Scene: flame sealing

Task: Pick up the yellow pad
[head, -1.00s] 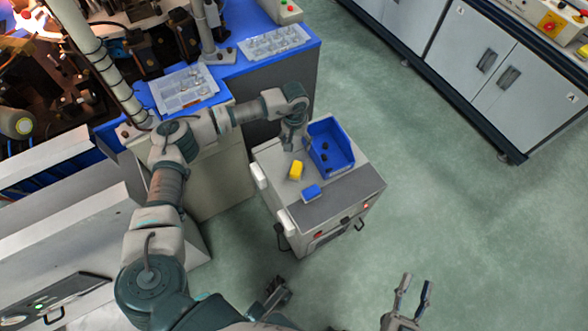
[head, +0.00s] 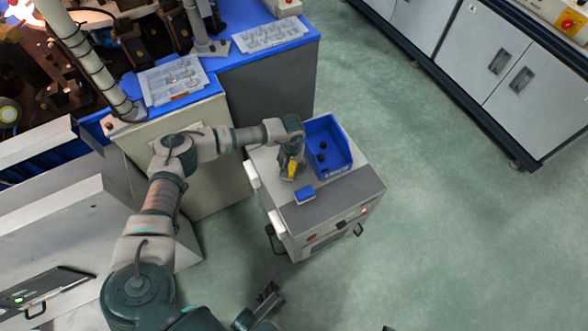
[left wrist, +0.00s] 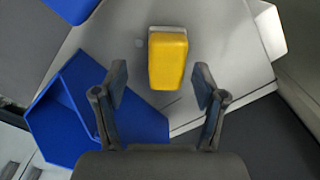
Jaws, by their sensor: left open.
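The yellow pad (head: 292,171) lies on the grey top of a small cabinet. In the left wrist view the yellow pad (left wrist: 168,60) is a rounded block with a pale layer at its far end. My left gripper (head: 289,166) is over it in the head view and partly covers it. In the left wrist view the fingers of my left gripper (left wrist: 160,80) are spread apart and empty.
A blue bin (head: 339,163) with dark items stands right of the gripper, and it also shows in the left wrist view (left wrist: 135,125). A blue pad (head: 305,194) lies in front on the cabinet (head: 335,202). Clear trays (head: 175,80) stand on the blue bench behind.

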